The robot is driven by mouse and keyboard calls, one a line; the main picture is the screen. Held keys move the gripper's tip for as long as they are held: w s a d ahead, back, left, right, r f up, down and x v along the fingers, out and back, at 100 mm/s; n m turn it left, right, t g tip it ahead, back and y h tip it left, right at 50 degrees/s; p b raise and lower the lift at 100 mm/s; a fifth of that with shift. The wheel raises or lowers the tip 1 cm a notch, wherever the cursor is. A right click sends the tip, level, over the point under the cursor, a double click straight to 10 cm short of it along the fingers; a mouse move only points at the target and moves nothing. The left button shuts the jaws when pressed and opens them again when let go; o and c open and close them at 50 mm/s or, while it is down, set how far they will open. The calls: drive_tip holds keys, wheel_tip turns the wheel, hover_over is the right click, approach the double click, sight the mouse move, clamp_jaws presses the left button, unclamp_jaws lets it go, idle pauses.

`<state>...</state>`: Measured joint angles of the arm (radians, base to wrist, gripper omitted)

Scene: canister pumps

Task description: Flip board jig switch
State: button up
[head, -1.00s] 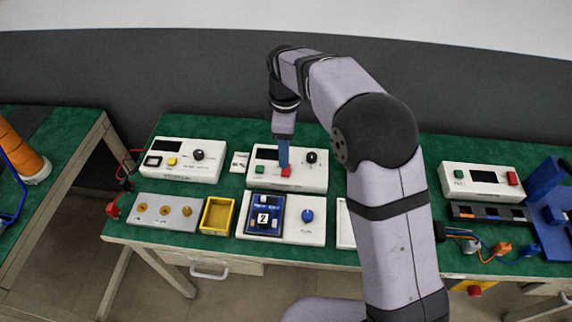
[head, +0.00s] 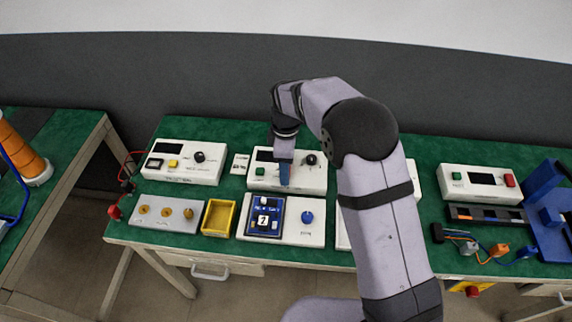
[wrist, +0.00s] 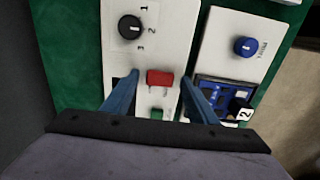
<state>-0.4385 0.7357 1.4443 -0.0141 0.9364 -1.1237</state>
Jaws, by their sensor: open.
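The board jig (head: 238,227) is a white base with a blue board (head: 270,207), a tag marked 2 and a round blue knob (head: 306,217). The knob also shows at upper right in the wrist view (wrist: 246,46). Behind the jig stands a white control box (head: 318,182) with a dark display, a black knob, a green button and a red button (wrist: 160,78). My gripper (head: 286,184) is open and low over this box. In the wrist view its blue fingers (wrist: 160,80) stand either side of the red button, which my gripper hides in the head view.
To the left are another white box (head: 181,164), a grey plate (head: 165,213) with brass knobs and a yellow bin (head: 219,217). At right are a white box with green and red buttons (head: 483,183), a black rail (head: 488,217), a blue fixture (head: 545,195) and loose cables.

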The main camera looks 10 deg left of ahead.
drive_tip(key=c, duration=1)
idle(0.5)
drive_tip(key=o, duration=1)
drive_tip(key=shift+s+r+b, duration=0.1)
drive_tip(key=shift+r+b, duration=0.45)
drive_tip(key=shift+r, duration=3.15)
